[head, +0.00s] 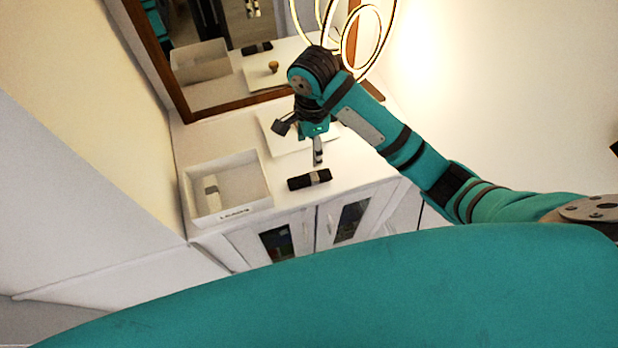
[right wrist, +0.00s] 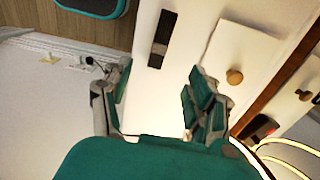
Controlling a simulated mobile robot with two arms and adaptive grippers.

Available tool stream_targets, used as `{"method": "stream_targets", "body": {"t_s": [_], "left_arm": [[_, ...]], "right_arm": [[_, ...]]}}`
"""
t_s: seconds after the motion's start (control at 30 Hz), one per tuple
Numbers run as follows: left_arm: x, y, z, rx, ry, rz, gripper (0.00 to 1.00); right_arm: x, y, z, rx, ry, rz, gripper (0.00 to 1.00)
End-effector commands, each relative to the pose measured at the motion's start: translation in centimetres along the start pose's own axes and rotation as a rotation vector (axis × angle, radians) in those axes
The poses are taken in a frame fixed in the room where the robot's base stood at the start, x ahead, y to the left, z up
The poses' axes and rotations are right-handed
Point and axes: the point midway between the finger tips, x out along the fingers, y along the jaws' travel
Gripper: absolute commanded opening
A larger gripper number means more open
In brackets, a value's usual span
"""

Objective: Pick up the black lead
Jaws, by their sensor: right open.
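The black lead (head: 310,180) is a dark rolled bundle with a grey band around its middle. It lies on the white cabinet top (head: 353,172) near the front edge, and also shows in the right wrist view (right wrist: 162,40). My right gripper (head: 317,160) is above the cabinet top, just behind the lead in the head view. In the right wrist view its fingers (right wrist: 156,84) are spread apart with nothing between them, and the lead lies beyond their tips. My left gripper is in neither view.
A white open bin (head: 228,190) with a label on its front stands left of the lead. A white flat board (head: 285,143) lies behind it; a wooden knob (right wrist: 234,76) shows on it. A framed mirror (head: 225,70) and a ring lamp (head: 367,40) are at the back.

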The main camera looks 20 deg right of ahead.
Motion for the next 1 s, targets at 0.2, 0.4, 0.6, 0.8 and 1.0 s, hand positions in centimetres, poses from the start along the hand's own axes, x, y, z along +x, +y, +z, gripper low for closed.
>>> {"method": "stream_targets", "body": {"t_s": [0.2,0.4,0.6,0.8,1.0], "left_arm": [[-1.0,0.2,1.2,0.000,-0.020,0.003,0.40],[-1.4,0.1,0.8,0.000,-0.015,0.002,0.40],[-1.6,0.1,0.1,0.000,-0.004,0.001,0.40],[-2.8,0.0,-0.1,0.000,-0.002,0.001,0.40],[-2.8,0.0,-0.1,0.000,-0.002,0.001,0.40]], "right_arm": [[4.8,0.1,-0.2,-0.001,0.006,0.003,0.59],[8.1,0.0,-0.1,-0.001,0.003,0.001,0.59],[9.3,0.0,0.0,-0.002,0.002,0.000,0.59],[12.0,0.1,0.3,-0.002,0.004,0.001,0.59],[14.2,0.1,0.4,-0.003,0.002,-0.001,0.59]]}}
